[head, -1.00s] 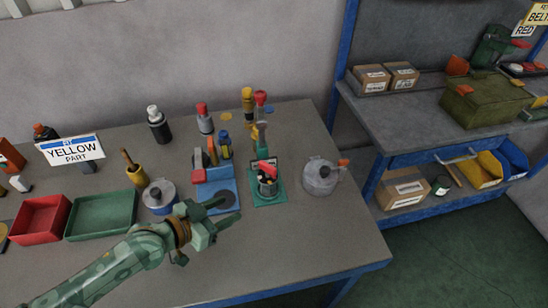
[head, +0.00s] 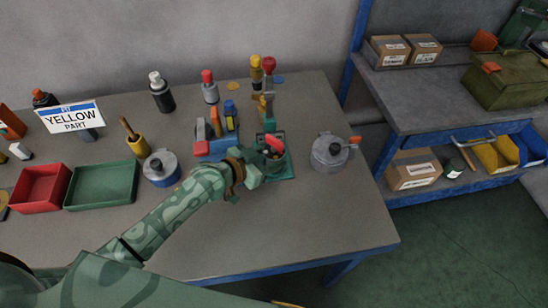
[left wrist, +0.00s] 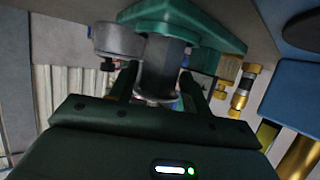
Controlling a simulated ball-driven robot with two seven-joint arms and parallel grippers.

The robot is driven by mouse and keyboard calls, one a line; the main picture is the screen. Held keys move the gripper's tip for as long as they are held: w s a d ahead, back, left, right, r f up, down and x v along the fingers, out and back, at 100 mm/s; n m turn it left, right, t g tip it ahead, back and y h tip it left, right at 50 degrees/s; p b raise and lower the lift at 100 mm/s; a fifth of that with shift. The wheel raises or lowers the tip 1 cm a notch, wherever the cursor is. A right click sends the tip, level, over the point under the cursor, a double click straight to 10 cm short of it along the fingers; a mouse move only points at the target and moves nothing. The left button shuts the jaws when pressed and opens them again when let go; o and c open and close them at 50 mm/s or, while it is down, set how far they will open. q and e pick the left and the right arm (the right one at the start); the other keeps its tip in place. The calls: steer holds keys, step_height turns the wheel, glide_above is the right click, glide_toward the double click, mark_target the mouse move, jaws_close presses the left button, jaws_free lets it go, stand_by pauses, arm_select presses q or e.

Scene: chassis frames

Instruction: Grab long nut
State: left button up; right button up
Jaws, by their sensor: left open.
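A teal stand (head: 287,170) sits on the table, with a red-topped piece (head: 275,143) on it. In the left wrist view, a grey faceted upright piece (left wrist: 165,65), which looks like the long nut, stands on the teal base (left wrist: 178,18). My left gripper (head: 258,163) is at the stand, partly covering it in the head view. Its open fingers (left wrist: 157,84) lie on either side of the grey piece in the left wrist view. I cannot tell whether they touch it. My right gripper is not in view.
A round grey canister (head: 329,152) stands right of the stand. A blue fixture (head: 214,151) is to its left, and a brass-and-black fitting (left wrist: 242,90) is close by. Red (head: 40,188) and green (head: 102,187) trays lie further left. The front table is clear.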

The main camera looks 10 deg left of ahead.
mark_target(279, 153)
arm_select(q)
steer(key=x, duration=0.4)
steer(key=shift+b, duration=0.35)
steer(key=shift+s+r, duration=0.1)
steer(key=shift+r, duration=0.05)
steer(key=c, duration=0.9)
